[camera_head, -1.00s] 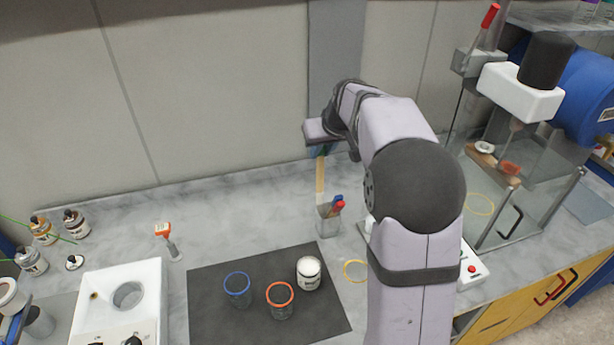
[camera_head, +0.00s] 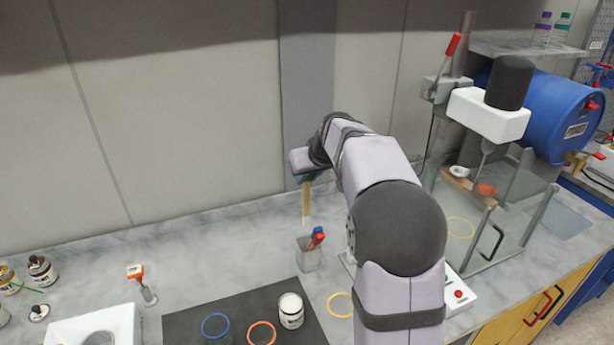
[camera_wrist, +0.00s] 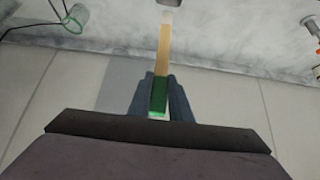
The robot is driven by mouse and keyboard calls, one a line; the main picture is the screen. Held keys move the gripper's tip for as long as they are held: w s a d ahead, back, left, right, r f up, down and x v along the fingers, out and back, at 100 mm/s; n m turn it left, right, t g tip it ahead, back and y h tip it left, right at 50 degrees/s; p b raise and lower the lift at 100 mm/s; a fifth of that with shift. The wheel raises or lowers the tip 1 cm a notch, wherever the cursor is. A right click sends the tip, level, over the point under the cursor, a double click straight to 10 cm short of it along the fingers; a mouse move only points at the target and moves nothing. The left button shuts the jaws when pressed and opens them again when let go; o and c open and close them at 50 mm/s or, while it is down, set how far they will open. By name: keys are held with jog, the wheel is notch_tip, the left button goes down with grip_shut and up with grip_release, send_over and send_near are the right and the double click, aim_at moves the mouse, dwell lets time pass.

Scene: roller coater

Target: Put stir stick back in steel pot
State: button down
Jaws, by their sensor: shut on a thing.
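The stir stick is a pale wooden stick (camera_head: 306,208) with a green end. My gripper (camera_head: 306,180) is shut on that green end, and the stick hangs nearly upright, wooden end down. The small grey steel pot (camera_head: 309,259) stands on the counter below, with red and blue handled items in it. In the head view the stick's lower tip shows just above the pot's rim, apart from it. In the wrist view the stick (camera_wrist: 164,50) runs up from my gripper (camera_wrist: 158,95). A grey shape at the top edge there is too cut off to identify.
A glass-shielded mixer (camera_head: 490,115) stands at right. A yellow ring (camera_head: 341,304) lies near my arm.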

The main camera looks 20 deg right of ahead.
aim_at(307, 215)
jog(key=shift+f+b, duration=3.95)
jog(key=shift+f, duration=1.05)
jog(key=shift+f+b, duration=1.55)
jog(key=c, duration=1.5)
grip_release()
jog(key=shift+c, duration=0.2)
jog(key=shift+s+r, duration=0.1)
jog(key=shift+r, duration=0.05)
